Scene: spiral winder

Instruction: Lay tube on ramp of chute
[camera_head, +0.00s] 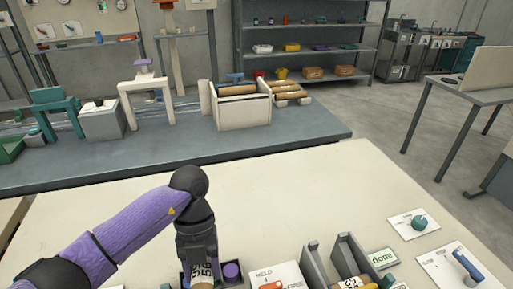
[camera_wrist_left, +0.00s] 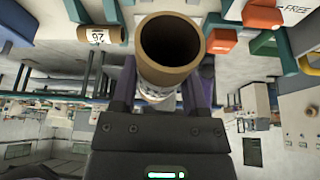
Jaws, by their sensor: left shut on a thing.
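My left gripper (camera_head: 202,277) points down over the front of the pale table in the head view. It is shut on a brown cardboard tube (camera_wrist_left: 172,50), whose open round end faces the left wrist camera between the two fingers. In the head view only a sliver of the tube (camera_head: 203,286) shows at the bottom edge. A grey-walled channel (camera_head: 316,266), apparently the chute, stands to the right of the gripper, apart from it. A labelled tube (camera_head: 352,283) lies between its walls. Its lower part is cut off. My right gripper is not in view.
A dark tray with a purple piece (camera_head: 232,271) sits close beside the gripper. A white card with an orange handle (camera_head: 272,286) lies between the gripper and channel. A "done" sign (camera_head: 383,258) and a teal knob (camera_head: 419,223) are farther right. The table's middle (camera_head: 300,205) is clear.

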